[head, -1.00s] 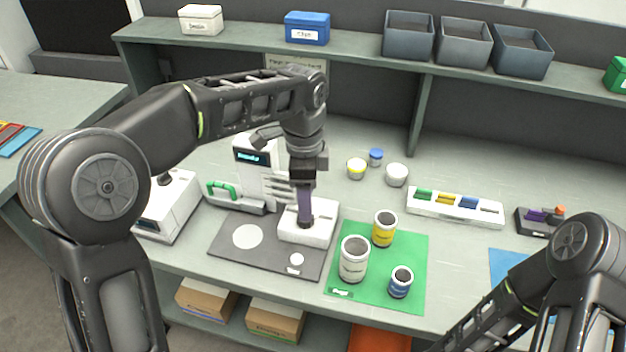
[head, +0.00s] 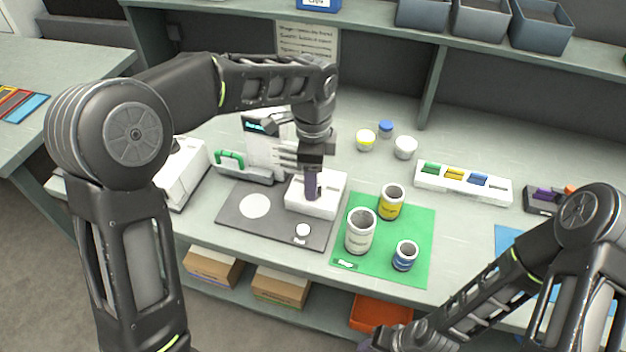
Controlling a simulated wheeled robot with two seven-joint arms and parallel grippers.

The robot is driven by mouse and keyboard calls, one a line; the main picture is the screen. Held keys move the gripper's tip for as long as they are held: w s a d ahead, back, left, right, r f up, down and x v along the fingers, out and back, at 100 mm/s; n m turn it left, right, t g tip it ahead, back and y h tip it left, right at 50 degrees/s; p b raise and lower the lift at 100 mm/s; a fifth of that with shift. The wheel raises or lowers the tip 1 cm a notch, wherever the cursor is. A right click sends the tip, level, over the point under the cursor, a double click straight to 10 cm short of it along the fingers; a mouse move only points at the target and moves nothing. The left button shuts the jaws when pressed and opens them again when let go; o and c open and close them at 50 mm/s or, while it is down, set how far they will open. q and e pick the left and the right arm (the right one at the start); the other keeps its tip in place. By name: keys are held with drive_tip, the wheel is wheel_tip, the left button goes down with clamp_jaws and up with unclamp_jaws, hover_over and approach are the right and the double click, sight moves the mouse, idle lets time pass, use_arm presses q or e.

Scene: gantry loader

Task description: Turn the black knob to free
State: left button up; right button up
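The black knob sits on top of a white box (head: 328,206) on the dark grey mat, in the head view. My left gripper (head: 312,190) points straight down over this box, its purple fingers at the knob. The fingers cover nearly all of the knob, so its turn position is hidden. I cannot tell whether they are closed on it or only around it. My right gripper (head: 372,342) is low at the bottom edge, away from the bench top and partly cut off. Its finger opening does not show clearly.
A white device with a display (head: 262,135) and a green-handled part (head: 232,160) stand behind the mat (head: 240,228). Open cups (head: 360,232) stand on a green mat (head: 385,268) just right of the box. The bench front right of centre has free room.

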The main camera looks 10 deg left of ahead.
use_arm(q)
drive_tip(key=shift+f, duration=1.05)
drive_tip(key=shift+c, duration=0.3)
clamp_jaws()
